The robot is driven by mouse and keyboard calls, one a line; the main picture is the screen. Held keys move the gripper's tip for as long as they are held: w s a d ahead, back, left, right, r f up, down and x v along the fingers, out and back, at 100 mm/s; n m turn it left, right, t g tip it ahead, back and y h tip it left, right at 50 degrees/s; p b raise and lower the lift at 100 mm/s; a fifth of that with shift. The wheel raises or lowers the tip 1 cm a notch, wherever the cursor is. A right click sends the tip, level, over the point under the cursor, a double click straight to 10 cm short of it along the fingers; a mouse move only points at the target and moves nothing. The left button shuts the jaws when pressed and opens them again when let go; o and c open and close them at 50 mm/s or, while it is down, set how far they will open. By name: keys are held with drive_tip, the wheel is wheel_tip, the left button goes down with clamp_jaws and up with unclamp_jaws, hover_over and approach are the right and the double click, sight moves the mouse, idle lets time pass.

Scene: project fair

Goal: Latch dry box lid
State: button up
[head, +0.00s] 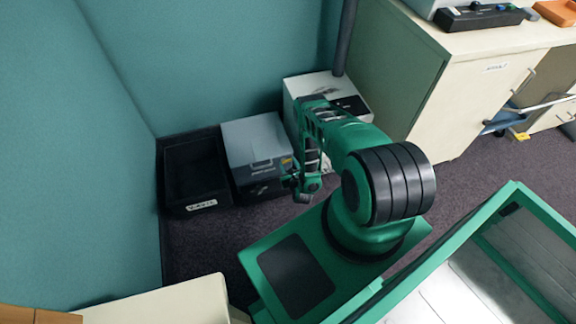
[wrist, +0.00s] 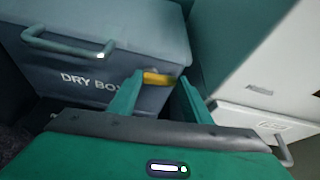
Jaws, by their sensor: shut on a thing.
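The dry box (head: 253,146) is a grey-blue lidded box on the floor against the teal partition. In the wrist view the dry box (wrist: 75,82) shows its printed name and a bar handle (wrist: 75,45) on the front. A yellow latch (wrist: 158,79) sits at the box's right front edge; it is small in the head view (head: 287,161). My gripper (wrist: 160,88) is at that corner, its fingers on either side of the latch and closed on it. The fingers hide part of the latch, so I cannot tell whether it is fastened. The lid looks lowered.
A black open bin (head: 196,172) stands left of the dry box. A white box (head: 305,88) stands close on its right, beside my arm. A cream cabinet (head: 470,100) is farther right. Carpet (head: 200,245) is clear in front.

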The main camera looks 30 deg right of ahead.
drive_tip(key=n+h, duration=0.1)
drive_tip(key=a+n+h, duration=0.1)
drive_tip(key=n, duration=0.1)
drive_tip(key=shift+w+r+n+h, duration=0.15)
drive_tip(key=shift+r+n+h, duration=0.05)
drive_tip(key=shift+n+h, duration=0.1)
drive_tip(key=shift+a+n, duration=0.15)
drive_tip(key=shift+n, duration=0.15)
idle(0.5)
drive_tip(key=o, duration=1.1)
drive_tip(key=shift+c, duration=0.2)
drive_tip(key=v, duration=1)
drive_tip(key=shift+s+a+r, duration=0.2)
drive_tip(key=shift+c, duration=0.3)
